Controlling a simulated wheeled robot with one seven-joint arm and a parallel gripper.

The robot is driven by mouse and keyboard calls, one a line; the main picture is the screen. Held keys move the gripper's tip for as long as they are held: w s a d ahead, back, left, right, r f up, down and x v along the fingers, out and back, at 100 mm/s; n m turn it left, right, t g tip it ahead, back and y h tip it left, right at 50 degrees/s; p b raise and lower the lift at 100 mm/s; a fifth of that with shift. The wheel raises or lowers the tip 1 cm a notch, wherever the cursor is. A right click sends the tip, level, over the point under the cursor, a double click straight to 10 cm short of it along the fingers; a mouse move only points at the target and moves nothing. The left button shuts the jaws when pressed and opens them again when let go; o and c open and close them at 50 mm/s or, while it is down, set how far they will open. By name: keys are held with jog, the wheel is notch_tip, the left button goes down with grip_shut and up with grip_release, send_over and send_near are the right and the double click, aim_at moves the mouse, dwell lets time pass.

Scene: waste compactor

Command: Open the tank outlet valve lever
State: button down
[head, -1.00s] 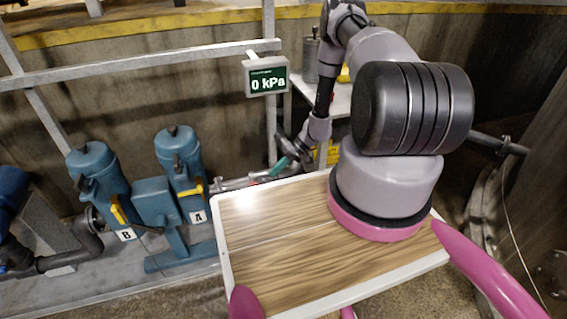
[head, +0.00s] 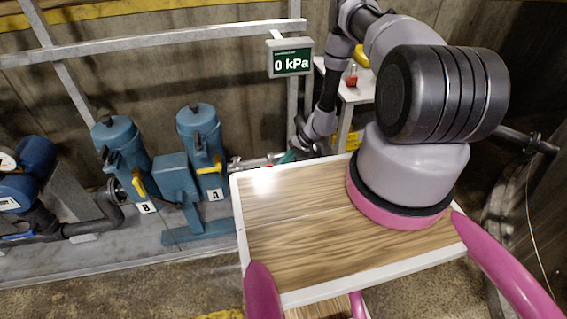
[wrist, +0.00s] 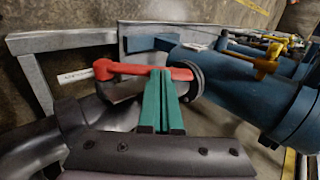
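A red valve lever (wrist: 150,70) with a pale labelled end (wrist: 75,76) lies across the wrist view, joined at its right to a dark round fitting (wrist: 197,80). My gripper's green fingers (wrist: 160,82) stand close together, with only a thin line between them. Their tips overlap the lever near its right part; whether they touch it, I cannot tell. The lever does not appear clamped between them. In the head view my gripper (head: 288,157) is small and partly hidden at the pipe behind the wooden tray top, and the lever is not clear there.
Blue pumps marked A (head: 203,150) and B (head: 125,155) with yellow handles stand left of the gripper. A dark pipe bend (wrist: 45,140) is close at the wrist view's left.

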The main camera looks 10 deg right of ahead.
jog(key=shift+a+f+h, duration=0.15)
jog(key=shift+a+h, duration=0.65)
jog(key=shift+a+f+h, duration=0.45)
jog(key=shift+h, duration=0.45)
